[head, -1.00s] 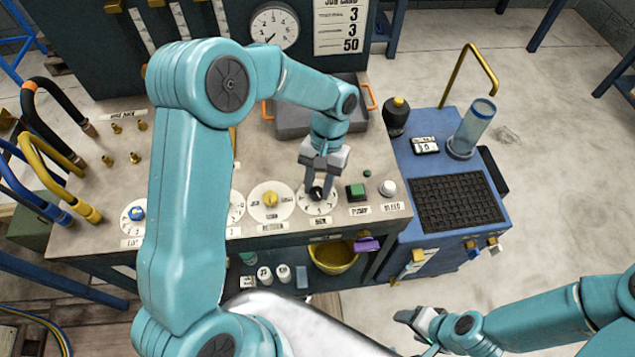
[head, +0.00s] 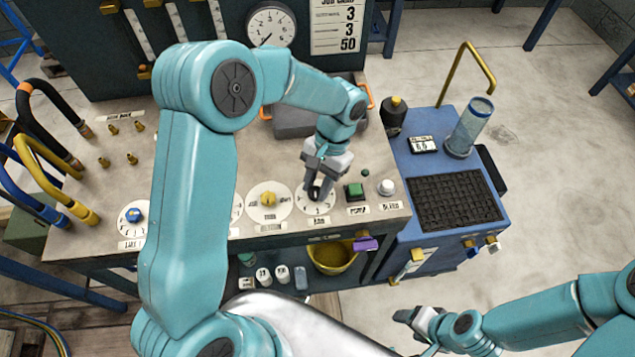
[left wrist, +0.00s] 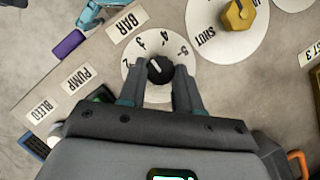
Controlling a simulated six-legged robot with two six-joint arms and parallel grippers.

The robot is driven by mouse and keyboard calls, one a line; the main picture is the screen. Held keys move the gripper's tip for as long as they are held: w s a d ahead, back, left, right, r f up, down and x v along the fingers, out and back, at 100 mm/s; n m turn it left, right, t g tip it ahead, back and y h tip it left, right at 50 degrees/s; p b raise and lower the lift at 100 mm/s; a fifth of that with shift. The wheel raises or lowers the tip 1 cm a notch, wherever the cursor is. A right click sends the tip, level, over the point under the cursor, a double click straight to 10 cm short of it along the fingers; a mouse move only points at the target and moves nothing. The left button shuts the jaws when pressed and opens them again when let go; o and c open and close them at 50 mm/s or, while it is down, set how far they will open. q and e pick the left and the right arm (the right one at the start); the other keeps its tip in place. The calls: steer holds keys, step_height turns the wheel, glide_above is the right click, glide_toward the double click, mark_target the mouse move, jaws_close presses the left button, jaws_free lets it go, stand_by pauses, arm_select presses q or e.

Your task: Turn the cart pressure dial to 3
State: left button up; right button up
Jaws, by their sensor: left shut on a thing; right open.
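The pressure dial (head: 318,208) is a white round plate marked BAR at the front edge of the bench, with a black knob (left wrist: 159,70) at its centre. In the left wrist view its figures run from about 2 to 5, and the knob's pale mark points up and slightly left, near 3 and 4; I cannot tell exactly where. My left gripper (head: 314,190) reaches down from above and is shut on the black knob, one finger on each side. My right gripper (head: 408,318) is open and empty, low at the right, away from the bench.
A yellow-knobbed dial (head: 268,200) is left of the BAR dial. A green button (head: 355,191) and a white button (head: 386,187) sit close on its right. A grey tray (head: 290,128) lies behind. A blue cart (head: 400,172) adjoins the bench. A round gauge (head: 270,27) hangs above.

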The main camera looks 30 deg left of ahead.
arm_select(q)
steer(key=o, duration=1)
steer(key=shift+o, duration=0.2)
steer(key=v, duration=1.6)
steer(key=shift+r, duration=0.3)
